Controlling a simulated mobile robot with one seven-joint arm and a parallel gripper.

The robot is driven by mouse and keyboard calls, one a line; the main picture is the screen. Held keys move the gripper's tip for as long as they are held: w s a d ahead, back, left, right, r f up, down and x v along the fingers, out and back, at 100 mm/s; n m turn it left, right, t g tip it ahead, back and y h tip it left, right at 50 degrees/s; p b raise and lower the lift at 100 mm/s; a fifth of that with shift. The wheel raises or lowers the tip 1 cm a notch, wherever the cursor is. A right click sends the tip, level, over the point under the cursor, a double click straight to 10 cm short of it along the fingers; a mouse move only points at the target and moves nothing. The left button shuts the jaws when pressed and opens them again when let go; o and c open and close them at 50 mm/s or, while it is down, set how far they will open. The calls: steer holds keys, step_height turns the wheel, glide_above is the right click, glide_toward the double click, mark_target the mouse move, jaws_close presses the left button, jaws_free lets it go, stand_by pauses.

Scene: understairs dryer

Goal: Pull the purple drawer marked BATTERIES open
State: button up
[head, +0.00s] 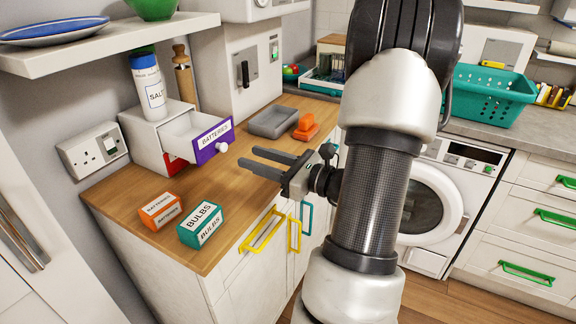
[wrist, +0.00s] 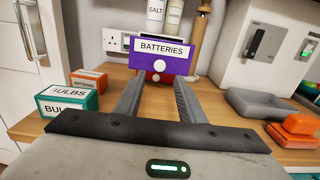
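The purple drawer marked BATTERIES (head: 213,139) stands pulled out of a small white drawer unit (head: 143,143) on the wooden counter, and its white inside shows from above. Its round white knob (head: 222,147) is on the purple front. The drawer front also shows in the wrist view (wrist: 160,54), with the knob above and between the fingertips. My gripper (head: 263,163) is open, its two dark fingers apart and empty. They point toward the drawer, and a gap lies between the fingertips and the knob. A red drawer front (head: 172,162) is partly hidden below the purple one.
An orange batteries box (head: 161,211) and a teal bulbs box (head: 201,225) sit at the counter's front left. A grey tray (head: 273,122) and an orange object (head: 306,127) lie right of the drawer.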

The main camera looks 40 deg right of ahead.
steer(key=v, duration=0.9)
steer(key=shift+p, duration=0.4)
